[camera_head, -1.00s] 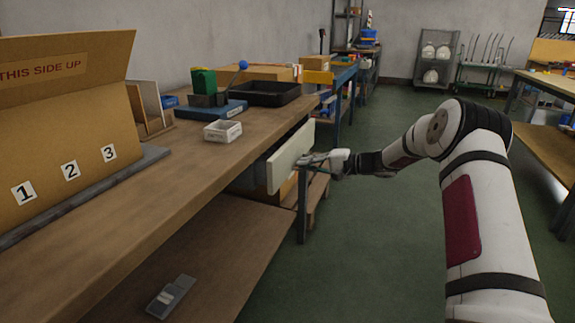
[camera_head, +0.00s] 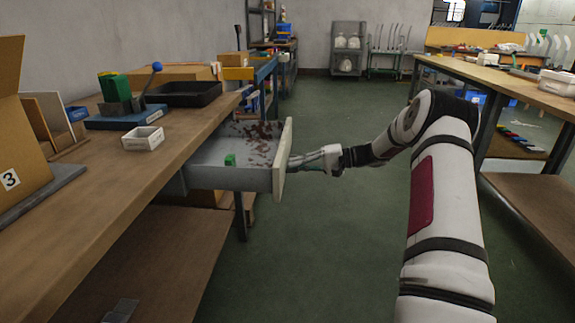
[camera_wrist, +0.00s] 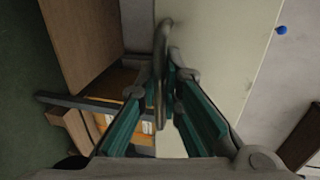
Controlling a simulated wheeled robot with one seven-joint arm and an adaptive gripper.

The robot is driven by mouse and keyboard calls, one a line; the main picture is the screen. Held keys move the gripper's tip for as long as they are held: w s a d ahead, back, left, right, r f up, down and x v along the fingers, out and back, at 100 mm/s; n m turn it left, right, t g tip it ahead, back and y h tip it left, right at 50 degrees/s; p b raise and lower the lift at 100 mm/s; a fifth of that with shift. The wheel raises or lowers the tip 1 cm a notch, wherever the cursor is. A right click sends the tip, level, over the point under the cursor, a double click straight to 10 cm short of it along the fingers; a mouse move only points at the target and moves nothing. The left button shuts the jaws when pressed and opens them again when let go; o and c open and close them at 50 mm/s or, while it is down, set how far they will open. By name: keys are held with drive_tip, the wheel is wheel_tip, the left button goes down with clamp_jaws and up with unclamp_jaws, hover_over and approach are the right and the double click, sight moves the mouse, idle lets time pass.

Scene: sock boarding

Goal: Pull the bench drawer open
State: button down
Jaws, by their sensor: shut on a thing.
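The bench drawer (camera_head: 225,178) stands well out from under the bench top in the head view, with its pale front panel (camera_head: 284,160) facing my arm. Inside it lie a small green block (camera_head: 230,160) and a patch of dark reddish-brown bits (camera_head: 258,141). My gripper (camera_head: 308,160) is at the outer side of the front panel. In the wrist view my gripper (camera_wrist: 163,95) is shut on the curved grey drawer handle (camera_wrist: 163,45), one finger on each side of it. The pale panel (camera_wrist: 215,40) fills the space behind the handle.
The wooden bench (camera_head: 95,220) runs along the left, with a white tray (camera_head: 143,138), a black tray (camera_head: 186,93) and a blue-based fixture (camera_head: 125,117) on top. A second bench (camera_head: 510,85) stands at the right. The green floor between them is clear.

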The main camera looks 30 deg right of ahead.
drive_tip(key=shift+s+d, duration=0.1)
drive_tip(key=shift+d, duration=0.1)
drive_tip(key=c, duration=2)
unclamp_jaws()
drive_tip(key=v, duration=1.2)
